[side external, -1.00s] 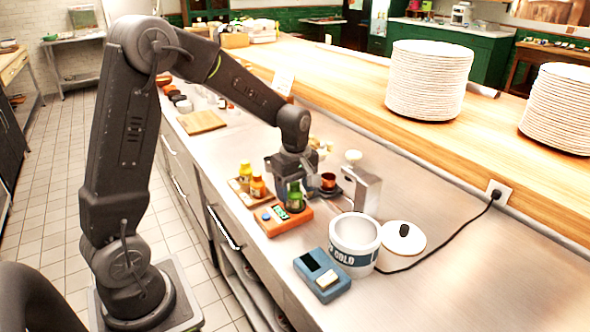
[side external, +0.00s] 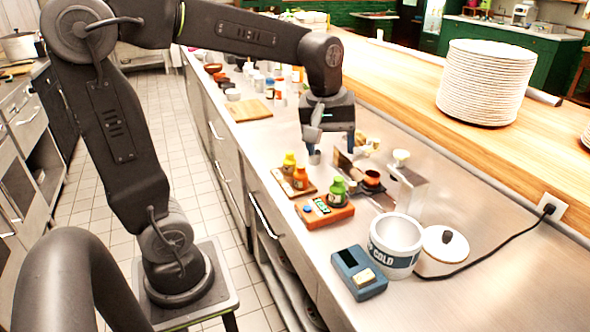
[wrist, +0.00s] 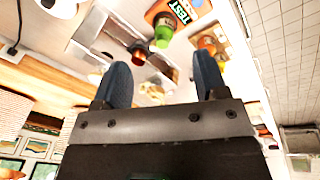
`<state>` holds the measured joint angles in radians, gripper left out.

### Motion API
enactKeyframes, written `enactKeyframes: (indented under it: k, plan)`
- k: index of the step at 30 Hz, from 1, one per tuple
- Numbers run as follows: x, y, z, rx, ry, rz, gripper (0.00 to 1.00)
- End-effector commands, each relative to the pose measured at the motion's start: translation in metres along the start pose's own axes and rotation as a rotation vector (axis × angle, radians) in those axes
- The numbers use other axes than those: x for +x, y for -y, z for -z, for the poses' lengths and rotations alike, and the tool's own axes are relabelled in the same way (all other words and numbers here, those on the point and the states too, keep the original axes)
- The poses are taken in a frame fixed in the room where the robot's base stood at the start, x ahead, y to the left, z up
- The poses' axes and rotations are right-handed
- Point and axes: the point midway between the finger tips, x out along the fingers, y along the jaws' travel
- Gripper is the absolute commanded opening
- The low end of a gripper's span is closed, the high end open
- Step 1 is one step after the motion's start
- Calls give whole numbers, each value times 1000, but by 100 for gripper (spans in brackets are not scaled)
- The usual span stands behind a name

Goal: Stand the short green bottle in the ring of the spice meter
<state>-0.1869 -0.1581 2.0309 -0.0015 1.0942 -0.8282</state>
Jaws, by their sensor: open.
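The short green bottle (side external: 337,190) stands upright on the right end of the orange spice meter (side external: 318,214). The ring is too small to make out around its base. In the wrist view, the green bottle (wrist: 163,36) is beyond the fingertips, beside the meter's TEST label (wrist: 176,10). My gripper (side external: 331,152) is open and empty, above and behind the bottle, clear of it. Its two fingers frame a gap in the wrist view (wrist: 164,78).
A yellow bottle (side external: 289,163) and an orange-capped bottle (side external: 300,179) stand on a small wooden tray (side external: 283,180) left of the meter. A copper cup (side external: 372,178) is to its right. A blue device (side external: 358,275) and the white COLD pot (side external: 396,245) stand in front.

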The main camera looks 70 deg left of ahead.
Motion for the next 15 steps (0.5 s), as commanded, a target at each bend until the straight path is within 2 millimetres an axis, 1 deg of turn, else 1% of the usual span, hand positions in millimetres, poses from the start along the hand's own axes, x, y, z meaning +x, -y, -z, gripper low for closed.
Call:
enactKeyframes:
  k: [1, 3, 6, 10, 12, 15]
  plan:
    - [-9, 10, -21, 134, -31, -39, 66]
    - [-16, 22, -45, 328, -76, -82, 66]
    - [-19, 40, -74, 580, -142, -132, 66]
    - [-17, 59, -100, 825, -219, -171, 66]
    - [-15, 65, -108, 912, -247, -182, 66]
    - [-13, 70, -114, 982, -272, -190, 66]
